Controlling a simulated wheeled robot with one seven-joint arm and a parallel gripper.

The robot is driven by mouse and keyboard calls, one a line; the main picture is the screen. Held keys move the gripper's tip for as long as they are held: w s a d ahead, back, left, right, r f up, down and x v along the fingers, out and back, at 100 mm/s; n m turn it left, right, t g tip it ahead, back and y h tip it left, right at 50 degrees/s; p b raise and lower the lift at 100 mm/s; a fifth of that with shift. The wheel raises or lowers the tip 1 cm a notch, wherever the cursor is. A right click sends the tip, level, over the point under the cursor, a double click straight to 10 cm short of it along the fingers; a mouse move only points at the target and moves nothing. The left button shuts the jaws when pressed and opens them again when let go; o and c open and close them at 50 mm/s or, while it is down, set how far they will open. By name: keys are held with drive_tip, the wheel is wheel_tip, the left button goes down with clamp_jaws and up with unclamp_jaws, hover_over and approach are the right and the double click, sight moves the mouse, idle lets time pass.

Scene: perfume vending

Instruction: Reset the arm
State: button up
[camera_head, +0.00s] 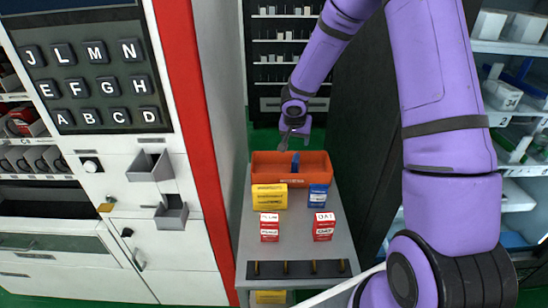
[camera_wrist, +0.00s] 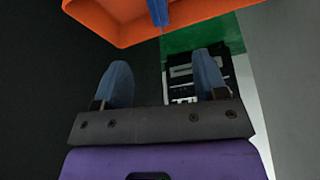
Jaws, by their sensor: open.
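My purple arm reaches in from the right in the head view, and my gripper (camera_head: 295,127) is above the far end of a grey table, just beyond and over the orange bin (camera_head: 262,168). In the wrist view the two blue fingertips of my gripper (camera_wrist: 165,85) stand wide apart with nothing between them. The orange bin also shows at the top of the wrist view (camera_wrist: 125,35), apart from the fingers. A blue item (camera_head: 295,162) stands up in the bin, and its end shows in the wrist view (camera_wrist: 158,12).
The grey table (camera_head: 285,240) holds a yellow box (camera_head: 270,196), a blue box (camera_head: 318,195) and two red-and-white boxes (camera_head: 269,227) (camera_head: 323,226). A vending machine with a letter keypad (camera_head: 95,85) stands left. Stocked shelves (camera_head: 515,110) stand right. A dark panel (camera_head: 375,160) flanks the table.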

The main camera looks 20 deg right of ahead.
drive_tip(key=shift+r, duration=0.1)
drive_tip(key=s+a+r+n+h, duration=0.1)
drive_tip(key=s+r, duration=0.6)
drive_tip(key=r, duration=0.4)
drive_tip(key=s+r+n+h, duration=0.1)
drive_tip(key=s+r+n, duration=0.1)
drive_tip(key=s+r, duration=0.75)
drive_tip(key=s+a+r+n+y, duration=0.1)
drive_tip(key=s+a+r, duration=0.1)
drive_tip(key=s, duration=0.4)
drive_tip(key=s+a+r+n+t+y, duration=0.1)
drive_tip(key=s+a+r+n+y, duration=0.1)
drive_tip(key=s+r, duration=0.2)
drive_tip(key=s+a+r+n+y, duration=0.1)
drive_tip(key=s+r, duration=0.3)
drive_tip(key=s, duration=0.6)
drive_tip(key=shift+a+n+t+y, duration=0.3)
drive_tip(key=shift+a+t+y, duration=0.1)
drive_tip(key=shift+a, duration=0.45)
drive_tip(key=shift+c, duration=0.3)
